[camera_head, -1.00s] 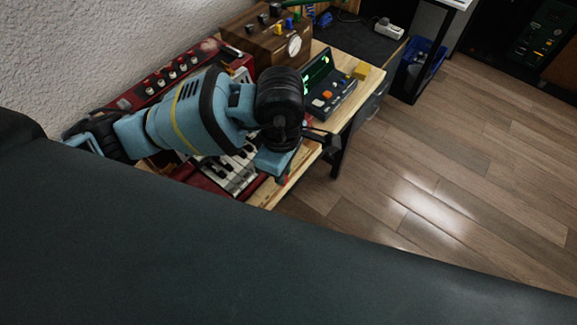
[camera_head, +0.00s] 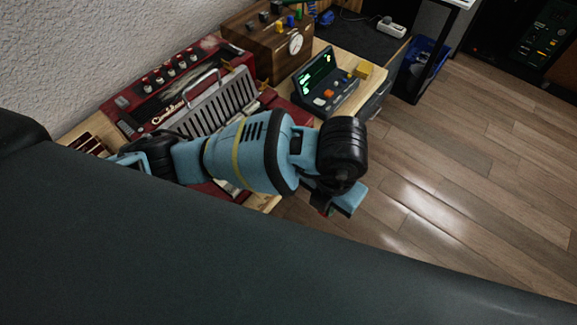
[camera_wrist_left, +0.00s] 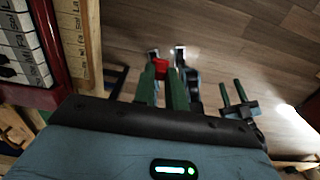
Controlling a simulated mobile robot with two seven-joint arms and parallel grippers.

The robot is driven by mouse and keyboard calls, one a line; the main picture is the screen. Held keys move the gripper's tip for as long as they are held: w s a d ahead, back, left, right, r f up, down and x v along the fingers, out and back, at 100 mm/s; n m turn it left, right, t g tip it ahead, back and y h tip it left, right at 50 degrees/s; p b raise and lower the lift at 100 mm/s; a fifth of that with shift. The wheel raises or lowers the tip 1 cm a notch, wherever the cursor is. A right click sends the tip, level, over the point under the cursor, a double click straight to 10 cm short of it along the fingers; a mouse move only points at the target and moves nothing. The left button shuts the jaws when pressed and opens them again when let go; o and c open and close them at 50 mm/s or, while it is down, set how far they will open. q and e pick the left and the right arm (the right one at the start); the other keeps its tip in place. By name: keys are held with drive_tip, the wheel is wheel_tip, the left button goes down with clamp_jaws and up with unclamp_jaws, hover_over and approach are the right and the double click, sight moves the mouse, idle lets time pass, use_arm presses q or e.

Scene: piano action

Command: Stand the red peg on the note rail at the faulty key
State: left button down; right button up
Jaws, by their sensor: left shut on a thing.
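The red peg (camera_wrist_left: 160,66) is between the fingertips of my left gripper (camera_wrist_left: 166,62) in the left wrist view, over the floor. A bit of red shows under the wrist in the head view. The keyboard (camera_wrist_left: 20,48) is at the left of the wrist view. The pale wooden note rail (camera_wrist_left: 75,40) with printed note names runs along its front, apart from the gripper. In the head view my arm hides most of the keys. Which key is faulty cannot be told. A pair of green fingers, apparently my right gripper (camera_wrist_left: 232,92), stands apart and empty.
In the head view a red amplifier-like panel (camera_head: 155,95) with knobs, a wooden box (camera_head: 262,47) and a dark console (camera_head: 318,90) with a green screen stand on the bench. Open floor (camera_head: 450,180) lies to the right.

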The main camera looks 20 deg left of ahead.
use_arm(q)
drive_tip(key=w+a, duration=0.3)
drive_tip(key=w+a+f, duration=0.1)
drive_tip(key=w+a, duration=0.6)
drive_tip(key=a, duration=0.1)
drive_tip(key=shift+w+a+f, duration=0.15)
drive_tip(key=shift+w+f, duration=0.05)
drive_tip(key=shift+w, duration=0.15)
drive_tip(key=shift+w+a+f, duration=0.15)
drive_tip(key=shift+a+f, duration=0.05)
drive_tip(key=shift+f, duration=0.05)
wheel_tip(320, 180, down, 3)
drive_tip(key=shift+r, duration=0.15)
drive_tip(key=shift+f, duration=0.2)
drive_tip(key=shift+f, duration=0.15)
drive_tip(key=c, duration=1.8)
unclamp_jaws()
drive_tip(key=shift+o, duration=0.4)
